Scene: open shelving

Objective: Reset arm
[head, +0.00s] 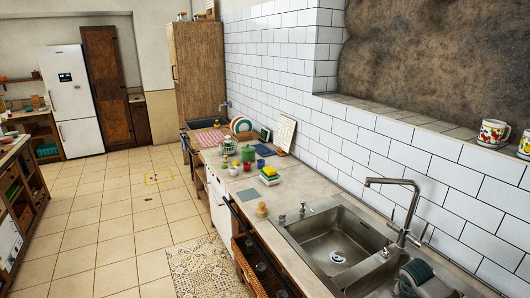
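Neither of my grippers shows in the head view, and no part of my arms can be made out. The view looks along a kitchen counter (297,195) that runs away from me beside a white tiled wall. No object is seen in the hold of a gripper.
A steel sink (335,240) with a tall tap (405,212) is at the lower right. Dishes, sponges (269,173) and a green pot (248,153) stand along the counter. Painted mugs (493,133) sit on the wall ledge. The tiled floor (120,215) to the left is largely clear.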

